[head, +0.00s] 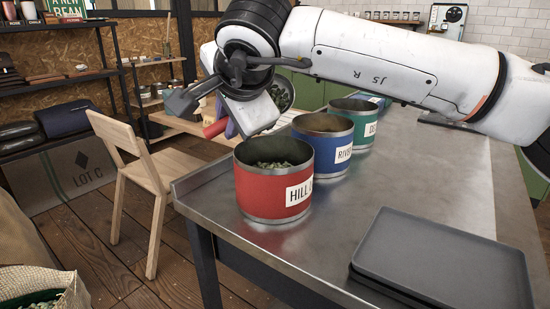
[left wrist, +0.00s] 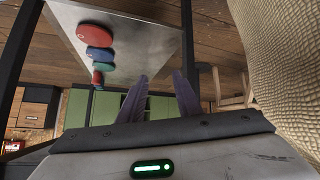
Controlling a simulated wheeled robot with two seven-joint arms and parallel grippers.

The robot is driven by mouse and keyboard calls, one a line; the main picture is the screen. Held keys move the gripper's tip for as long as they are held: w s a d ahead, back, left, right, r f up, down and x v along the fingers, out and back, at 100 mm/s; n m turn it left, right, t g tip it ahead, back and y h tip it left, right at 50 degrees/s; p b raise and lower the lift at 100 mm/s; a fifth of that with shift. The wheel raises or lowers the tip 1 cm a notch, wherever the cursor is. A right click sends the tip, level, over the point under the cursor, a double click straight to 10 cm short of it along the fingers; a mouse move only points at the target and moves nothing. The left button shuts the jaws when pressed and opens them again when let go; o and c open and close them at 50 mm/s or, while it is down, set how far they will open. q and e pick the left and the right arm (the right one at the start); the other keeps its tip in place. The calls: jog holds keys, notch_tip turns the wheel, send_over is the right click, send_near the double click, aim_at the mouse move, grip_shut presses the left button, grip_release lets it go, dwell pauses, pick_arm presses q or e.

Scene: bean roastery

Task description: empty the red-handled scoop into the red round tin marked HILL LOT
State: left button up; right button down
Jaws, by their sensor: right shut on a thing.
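The red round tin (head: 262,190) marked HILL, its label partly cut off from sight, stands upright at the left end of the metal counter. Greenish beans show inside it. My right gripper (head: 231,128) is shut on the scoop's red handle (head: 215,128), above and behind the tin's left rim. A dark round bowl (head: 281,93), which appears to be the scoop's, shows behind the gripper with some greenish contents; the arm hides part of it. My left gripper (left wrist: 156,98) is open and empty in the left wrist view, away from the tins.
A blue tin (head: 322,150) and a green tin (head: 361,128) stand in a row behind the red one. Grey trays (head: 440,262) lie at the counter's front right. A wooden chair (head: 145,180) stands left of the counter. The counter (head: 400,180) is clear between tins and trays.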

pick_arm(q)
jog(key=shift+d+f+b, duration=0.1)
jog(key=shift+f+b, duration=0.15)
jog(key=shift+b, duration=0.15)
pick_arm(e)
jog(key=shift+f, duration=0.2)
